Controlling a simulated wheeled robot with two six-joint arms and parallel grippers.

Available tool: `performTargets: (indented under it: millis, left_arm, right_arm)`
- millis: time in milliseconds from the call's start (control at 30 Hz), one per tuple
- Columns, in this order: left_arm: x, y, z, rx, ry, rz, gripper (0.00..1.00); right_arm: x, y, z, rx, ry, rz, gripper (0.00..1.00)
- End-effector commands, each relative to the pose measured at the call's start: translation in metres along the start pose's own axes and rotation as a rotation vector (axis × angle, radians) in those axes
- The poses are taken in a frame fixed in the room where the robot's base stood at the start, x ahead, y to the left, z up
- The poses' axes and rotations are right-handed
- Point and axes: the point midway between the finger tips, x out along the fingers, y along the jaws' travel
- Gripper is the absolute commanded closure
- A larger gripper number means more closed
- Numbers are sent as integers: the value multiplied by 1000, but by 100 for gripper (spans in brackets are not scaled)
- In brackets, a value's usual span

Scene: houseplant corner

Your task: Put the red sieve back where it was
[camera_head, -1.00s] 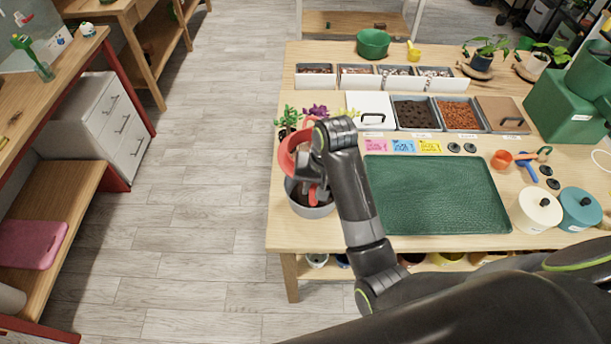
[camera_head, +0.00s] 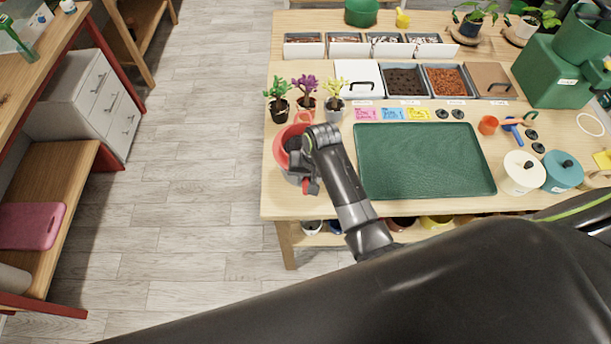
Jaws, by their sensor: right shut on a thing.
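My right gripper (camera_head: 306,183) is shut on the sieve at the ring's right side; the fingers are partly hidden by my own wrist. I cannot tell whether the sieve rests on the pot or hangs just above it. My left gripper is not in view.
Three small potted plants (camera_head: 305,92) stand just behind the sieve. A green tray (camera_head: 425,165) lies to the right, with coloured labels (camera_head: 391,114) behind it. White and teal lidded jars (camera_head: 523,172) stand at the right. The tray's surface is clear.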

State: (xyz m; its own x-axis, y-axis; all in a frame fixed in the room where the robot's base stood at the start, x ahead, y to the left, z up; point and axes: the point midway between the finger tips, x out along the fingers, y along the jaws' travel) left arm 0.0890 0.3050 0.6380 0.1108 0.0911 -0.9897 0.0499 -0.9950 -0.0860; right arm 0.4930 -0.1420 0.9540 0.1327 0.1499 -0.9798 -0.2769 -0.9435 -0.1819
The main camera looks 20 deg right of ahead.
Motion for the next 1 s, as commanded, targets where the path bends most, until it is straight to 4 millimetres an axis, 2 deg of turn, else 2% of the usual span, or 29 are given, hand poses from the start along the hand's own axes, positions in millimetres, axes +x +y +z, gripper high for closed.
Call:
performTargets:
  millis: [133,500,533,667,1000]
  left_arm:
    - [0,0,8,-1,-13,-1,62]
    - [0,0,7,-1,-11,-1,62]
    - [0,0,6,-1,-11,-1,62]
    - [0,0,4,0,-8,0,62]
    - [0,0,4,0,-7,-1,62]
  right_arm:
    - [3,0,0,0,1,0,100]
    - [11,2,0,0,2,0,100]
    - [11,2,1,0,0,0,81]
    - [11,2,1,0,0,0,64]
    - [9,2,0,0,1,0,62]
